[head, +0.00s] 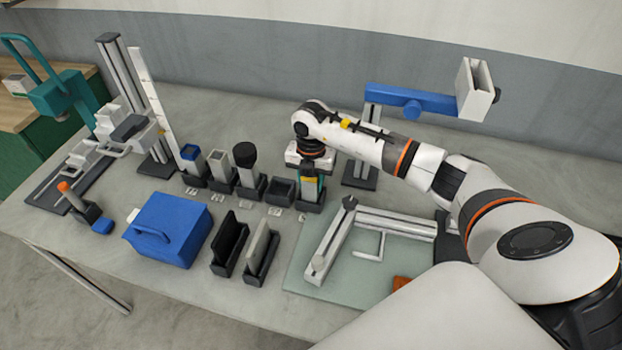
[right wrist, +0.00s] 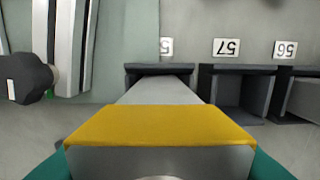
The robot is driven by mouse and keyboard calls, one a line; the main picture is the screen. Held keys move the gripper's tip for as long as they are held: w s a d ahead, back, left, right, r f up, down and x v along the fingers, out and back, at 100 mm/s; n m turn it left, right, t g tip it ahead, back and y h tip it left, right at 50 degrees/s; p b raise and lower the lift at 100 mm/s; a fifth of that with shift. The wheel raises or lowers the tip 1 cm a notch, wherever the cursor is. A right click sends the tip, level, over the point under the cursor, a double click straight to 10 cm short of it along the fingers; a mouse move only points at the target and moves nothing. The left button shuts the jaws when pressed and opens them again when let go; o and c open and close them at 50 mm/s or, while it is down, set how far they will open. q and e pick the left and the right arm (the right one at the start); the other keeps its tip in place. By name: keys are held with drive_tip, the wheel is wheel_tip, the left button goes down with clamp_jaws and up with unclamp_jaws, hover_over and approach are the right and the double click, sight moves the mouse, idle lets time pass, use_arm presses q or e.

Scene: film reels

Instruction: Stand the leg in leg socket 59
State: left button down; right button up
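The leg (right wrist: 160,92) is a grey bar with a yellow top, upright in the head view (head: 311,171). My right gripper (head: 312,183) is around its upper part, with a teal finger against each side in the right wrist view (right wrist: 160,165). The leg's lower end is at a dark socket (right wrist: 160,69), the right end of a row; it looks inside, but its foot is hidden. That socket's label (right wrist: 166,47) shows a 5; its other digit is covered. I cannot read a 59 anywhere. My left gripper is not in view.
Beside it is an empty socket (head: 283,191) labelled 57 (right wrist: 227,47); further left stand several filled sockets. A pale mat (head: 300,273) with a metal frame lies at front right. A blue box (head: 170,229) and two black slotted holders (head: 230,244) stand in front.

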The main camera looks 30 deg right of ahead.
drive_tip(key=o, duration=0.4)
drive_tip(key=shift+r, duration=0.15)
wheel_tip(320, 180, up, 12)
drive_tip(key=shift+r+b, duration=0.1)
drive_tip(key=shift+b, duration=1.05)
